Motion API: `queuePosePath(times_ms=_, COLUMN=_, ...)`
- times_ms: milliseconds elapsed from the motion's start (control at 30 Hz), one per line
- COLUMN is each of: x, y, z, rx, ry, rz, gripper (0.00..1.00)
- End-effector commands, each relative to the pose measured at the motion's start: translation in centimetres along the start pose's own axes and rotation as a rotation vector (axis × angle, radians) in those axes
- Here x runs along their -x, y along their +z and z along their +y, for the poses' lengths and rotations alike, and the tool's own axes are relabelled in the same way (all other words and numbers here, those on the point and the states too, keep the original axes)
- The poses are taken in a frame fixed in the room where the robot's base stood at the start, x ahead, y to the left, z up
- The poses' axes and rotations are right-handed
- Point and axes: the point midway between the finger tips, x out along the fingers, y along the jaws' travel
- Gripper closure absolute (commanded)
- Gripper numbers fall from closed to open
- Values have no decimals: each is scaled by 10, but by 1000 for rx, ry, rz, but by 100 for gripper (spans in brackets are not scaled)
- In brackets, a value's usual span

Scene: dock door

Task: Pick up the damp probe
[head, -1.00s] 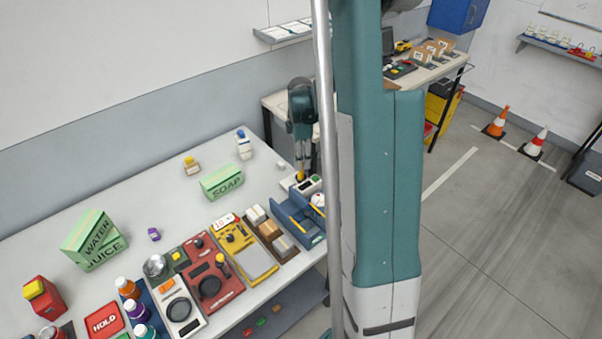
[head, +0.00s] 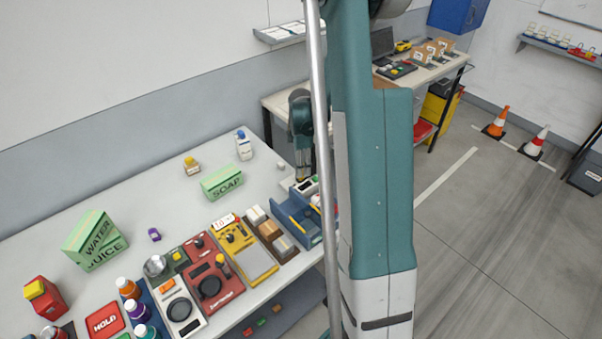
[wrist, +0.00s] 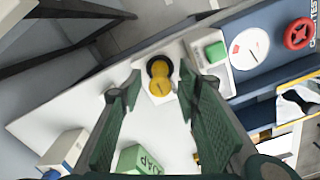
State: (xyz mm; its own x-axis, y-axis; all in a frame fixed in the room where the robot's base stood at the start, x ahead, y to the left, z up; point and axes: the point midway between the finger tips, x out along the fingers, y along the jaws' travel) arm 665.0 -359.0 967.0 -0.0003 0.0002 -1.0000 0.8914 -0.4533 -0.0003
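The damp probe appears to be the yellow, round-topped piece (wrist: 161,76) with a dark ring at its far end, seen from above on a pale base in the wrist view. My gripper (wrist: 158,82) is open, with its two green fingers on either side of the yellow piece. Gaps show between the fingers and the piece in the picture; I cannot tell the height between them. In the head view my gripper (head: 303,177) points down at the far right end of the white table, and the yellow piece is hidden there.
A pale device with a green button (wrist: 215,53) is close to the right. A blue tray (head: 297,217) sits at the table's right edge. A green SOAP box (head: 222,182) and a white bottle (head: 243,147) stand nearby. My column blocks part of the head view.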

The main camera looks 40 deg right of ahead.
Motion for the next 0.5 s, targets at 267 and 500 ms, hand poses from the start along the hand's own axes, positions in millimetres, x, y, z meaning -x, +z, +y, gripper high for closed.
queuePosePath(times_ms=267, x=-21, y=0, z=0, rx=0, ry=0, rz=0, gripper=67)
queuePosePath(times_ms=500, x=-23, y=0, z=0, rx=0, ry=0, rz=0, gripper=67)
